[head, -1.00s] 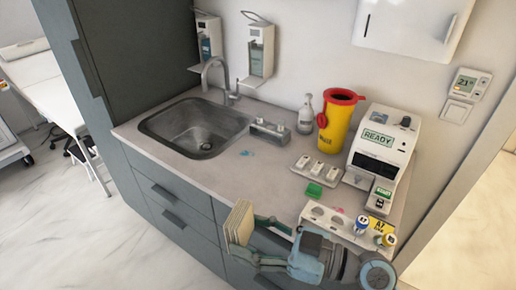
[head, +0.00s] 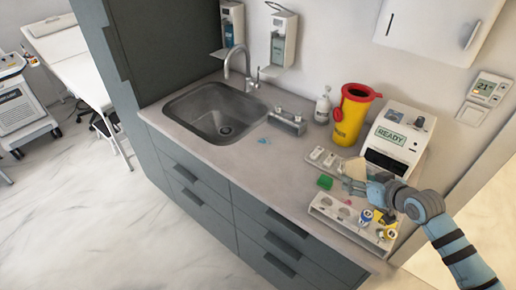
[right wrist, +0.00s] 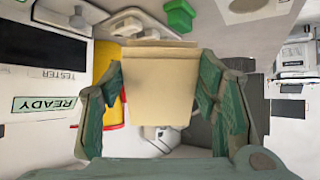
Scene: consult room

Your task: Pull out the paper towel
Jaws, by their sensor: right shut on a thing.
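My right gripper (head: 362,182) is shut on a beige, folded paper towel (head: 354,169), which looks like a thick stack. It is above the counter, in front of the white tester marked READY. In the right wrist view the paper towel (right wrist: 158,85) fills the space between the two green fingers. A white wall unit (head: 436,22) with a dark slot hangs at the upper right; I cannot tell whether it is the towel dispenser. My left gripper is not in view.
The tester (head: 394,140), a yellow sharps bin (head: 350,117), a spray bottle (head: 322,106) and a white rack (head: 335,212) with coloured caps crowd the counter's right end. A green block (head: 325,182) lies near the rack. The counter before the sink (head: 222,118) is mostly clear.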

